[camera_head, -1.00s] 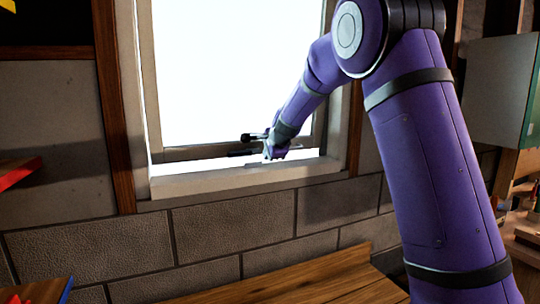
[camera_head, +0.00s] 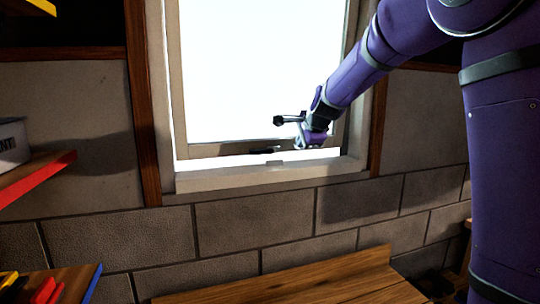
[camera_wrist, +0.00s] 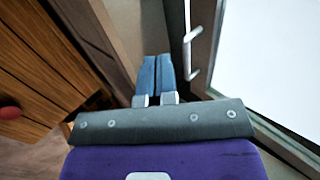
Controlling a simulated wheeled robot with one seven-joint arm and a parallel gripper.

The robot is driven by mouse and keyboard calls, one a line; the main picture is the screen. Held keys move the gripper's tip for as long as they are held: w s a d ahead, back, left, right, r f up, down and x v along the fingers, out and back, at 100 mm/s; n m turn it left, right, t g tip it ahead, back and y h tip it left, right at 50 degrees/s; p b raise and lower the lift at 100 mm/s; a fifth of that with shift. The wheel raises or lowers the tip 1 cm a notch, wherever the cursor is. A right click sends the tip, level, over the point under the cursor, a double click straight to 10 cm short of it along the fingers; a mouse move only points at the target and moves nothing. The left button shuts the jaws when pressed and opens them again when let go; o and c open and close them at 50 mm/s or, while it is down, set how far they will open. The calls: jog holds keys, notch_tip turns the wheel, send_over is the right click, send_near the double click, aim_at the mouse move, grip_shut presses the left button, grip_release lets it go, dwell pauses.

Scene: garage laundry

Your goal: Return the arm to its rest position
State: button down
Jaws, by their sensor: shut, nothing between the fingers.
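My purple arm comes in from the right in the head view and bends down to the left. My gripper (camera_head: 299,143) is at the arm's end, in front of the window's lower right part. In the wrist view the two blue-grey fingers (camera_wrist: 155,75) lie together, shut with nothing between them. The window (camera_head: 255,75) is bright white, with a bright gap between its bottom rail and the sill (camera_head: 265,175). A dark handle (camera_head: 265,150) sits on the bottom rail, apart from my gripper. A pale metal handle (camera_wrist: 191,52) shows right of the fingers in the wrist view.
A wooden surface (camera_head: 300,288) lies below the window, against the block wall (camera_head: 255,222). A red-edged shelf (camera_head: 35,175) holding a grey container (camera_head: 12,143) juts in at the left. Coloured tools (camera_head: 42,290) lie at the lower left.

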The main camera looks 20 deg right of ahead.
jog(key=s+a+r+n+g+y, duration=0.15)
jog(key=s+n, duration=0.35)
jog(key=s, duration=0.6)
jog(key=s+a+r+n+g, duration=0.15)
jog(key=s+n, duration=0.35)
jog(key=s, duration=0.7)
jog(key=s+a+f+n, duration=0.1)
jog(key=s+f+n, duration=0.2)
jog(key=s, duration=0.6)
jog(key=s+a+f+n+g+h, duration=0.1)
jog(key=s+f+n, duration=0.2)
jog(key=s, duration=0.7)
jog(key=shift+f+n, duration=0.35)
jog(key=shift+n, duration=0.65)
